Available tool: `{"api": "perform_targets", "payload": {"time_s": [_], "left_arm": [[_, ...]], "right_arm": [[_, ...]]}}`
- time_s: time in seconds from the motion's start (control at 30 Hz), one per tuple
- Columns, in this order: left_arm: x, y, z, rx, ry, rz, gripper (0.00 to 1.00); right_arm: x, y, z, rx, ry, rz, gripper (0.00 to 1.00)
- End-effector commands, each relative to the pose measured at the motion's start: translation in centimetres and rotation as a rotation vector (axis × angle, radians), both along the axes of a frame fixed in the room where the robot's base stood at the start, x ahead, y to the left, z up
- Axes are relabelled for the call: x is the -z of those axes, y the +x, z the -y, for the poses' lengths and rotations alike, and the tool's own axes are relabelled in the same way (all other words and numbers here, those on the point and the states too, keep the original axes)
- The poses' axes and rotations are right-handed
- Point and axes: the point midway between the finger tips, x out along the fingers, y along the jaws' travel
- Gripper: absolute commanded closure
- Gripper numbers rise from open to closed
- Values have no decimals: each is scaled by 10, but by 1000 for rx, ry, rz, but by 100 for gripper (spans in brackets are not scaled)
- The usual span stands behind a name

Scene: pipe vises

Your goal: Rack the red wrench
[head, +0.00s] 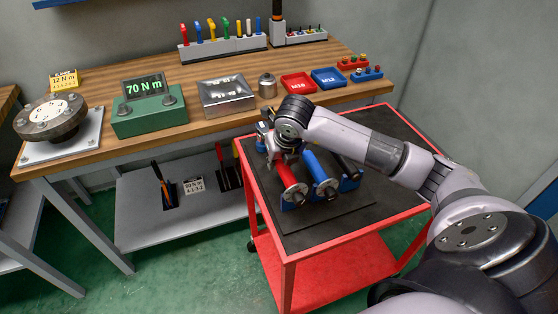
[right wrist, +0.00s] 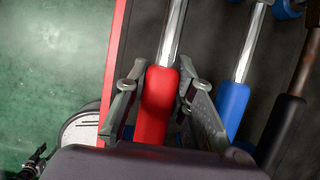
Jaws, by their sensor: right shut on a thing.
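My right gripper, also in the head view (head: 283,152), is shut on that handle from above. Blue supports (head: 350,183) show beside and under the wrench heads; the gripper and wrenches hide part of them. My left gripper is not in view.
A blue-handled wrench (head: 314,167) lies close to the right of the red one, with a dark-handled wrench (right wrist: 283,125) beyond it. The cart (head: 286,250) has a raised red rim. The wooden workbench (head: 200,73) behind holds a green 70 N m unit (head: 148,110) and trays.

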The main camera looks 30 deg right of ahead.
Motion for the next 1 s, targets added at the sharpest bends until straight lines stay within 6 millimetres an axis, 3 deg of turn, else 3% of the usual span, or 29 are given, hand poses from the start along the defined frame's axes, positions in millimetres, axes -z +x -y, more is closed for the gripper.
{"api": "perform_targets", "payload": {"time_s": [1.0], "left_arm": [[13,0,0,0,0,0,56]], "right_arm": [[13,1,0,1,0,4,100]]}}
